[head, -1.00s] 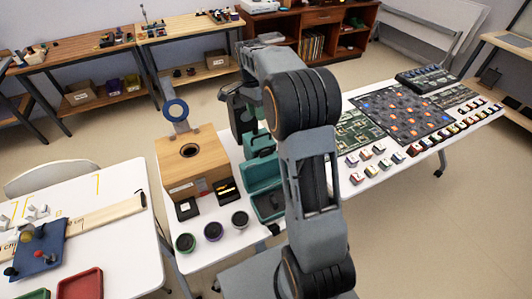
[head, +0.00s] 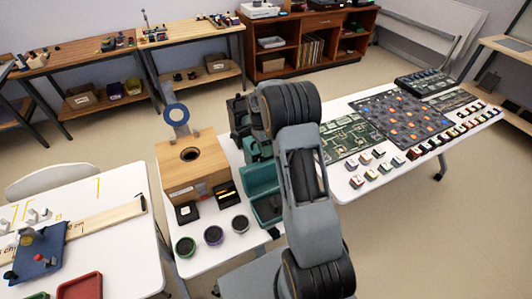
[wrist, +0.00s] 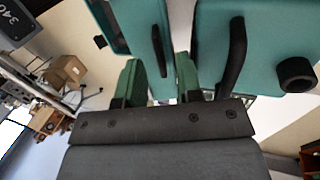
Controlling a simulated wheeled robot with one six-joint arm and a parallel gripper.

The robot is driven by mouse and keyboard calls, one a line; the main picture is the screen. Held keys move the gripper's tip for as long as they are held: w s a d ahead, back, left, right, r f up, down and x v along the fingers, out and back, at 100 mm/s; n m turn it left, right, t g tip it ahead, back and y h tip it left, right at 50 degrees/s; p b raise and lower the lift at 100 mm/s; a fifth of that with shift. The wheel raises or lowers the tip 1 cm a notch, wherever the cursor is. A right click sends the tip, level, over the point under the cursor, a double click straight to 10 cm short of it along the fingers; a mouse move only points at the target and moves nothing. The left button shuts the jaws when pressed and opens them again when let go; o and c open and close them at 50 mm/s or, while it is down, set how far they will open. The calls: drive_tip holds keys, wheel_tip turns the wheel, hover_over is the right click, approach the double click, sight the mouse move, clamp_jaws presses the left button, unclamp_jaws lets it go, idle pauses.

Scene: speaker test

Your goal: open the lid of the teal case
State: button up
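The teal case (head: 262,178) stands on the white table in the head view, partly hidden by my arm. Its low front part (head: 267,208) has a dark inside; the lid's angle is hard to make out. In the wrist view, teal panels of the case (wrist: 262,45) fill the top, with black bars on them. My gripper (wrist: 158,70) shows there with two green fingers apart, close to the case. One black bar (wrist: 157,45) appears in the gap between the fingers; I cannot tell whether they touch it. In the head view my arm mostly hides the gripper.
A wooden box (head: 190,165) with a blue ring (head: 176,114) stands left of the case. Several small round pots, including one at the front (head: 213,236), sit before it. A circuit board (head: 350,138) and small blocks lie to the right.

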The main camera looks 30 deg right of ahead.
drive_tip(key=shift+x, duration=1.15)
clamp_jaws()
